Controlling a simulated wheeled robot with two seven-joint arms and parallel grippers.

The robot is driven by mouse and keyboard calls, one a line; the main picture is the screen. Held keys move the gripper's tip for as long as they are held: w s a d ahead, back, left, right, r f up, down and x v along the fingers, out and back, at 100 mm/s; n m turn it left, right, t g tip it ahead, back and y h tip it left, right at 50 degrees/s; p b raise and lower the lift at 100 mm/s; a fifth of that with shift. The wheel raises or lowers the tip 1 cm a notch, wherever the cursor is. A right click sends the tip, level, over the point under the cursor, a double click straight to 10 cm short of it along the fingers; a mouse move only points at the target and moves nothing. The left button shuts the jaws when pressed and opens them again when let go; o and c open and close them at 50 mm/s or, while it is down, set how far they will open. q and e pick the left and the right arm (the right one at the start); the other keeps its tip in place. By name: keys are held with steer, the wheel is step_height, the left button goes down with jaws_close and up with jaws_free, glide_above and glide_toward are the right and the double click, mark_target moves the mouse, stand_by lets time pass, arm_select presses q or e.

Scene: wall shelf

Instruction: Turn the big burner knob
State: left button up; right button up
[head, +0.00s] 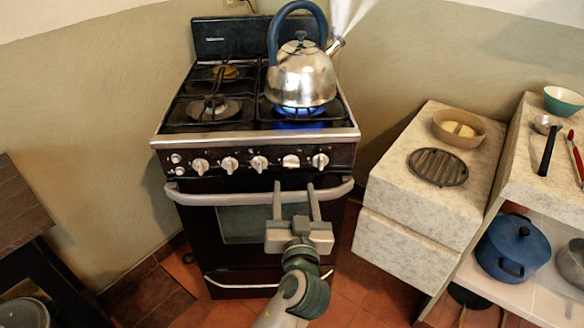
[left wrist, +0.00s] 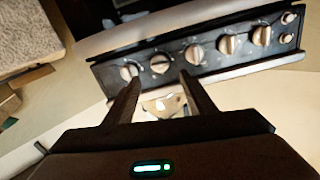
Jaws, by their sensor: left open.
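The stove's front panel (head: 240,180) carries a row of several pale knobs. I cannot tell by size which is the big burner's. The second knob from the right (head: 291,161) has its grip bar turned crosswise; the same knob shows in the left wrist view (left wrist: 160,63). The rightmost knob (head: 320,161) has its bar more upright, as do the others. My left gripper (head: 294,186) is open and empty. Its fingers point at the panel from just below that second knob, close to the oven handle. In the left wrist view the fingertips (left wrist: 158,78) flank it, apparently without contact.
A steaming kettle (head: 302,76) stands over a blue flame on the front right burner. The oven handle (head: 240,197) sticks out below the knobs. A stone counter (head: 400,200) stands to the right, with a grate (head: 438,167) and bowl (head: 459,128).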

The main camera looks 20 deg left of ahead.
mark_target(292, 167)
arm_select(q)
steer(key=x, duration=0.7)
steer(key=shift+p, duration=0.3)
steer(key=shift+x, duration=0.8)
arm_select(e)
steer(key=shift+x, duration=1.55)
steer(key=shift+a, duration=0.1)
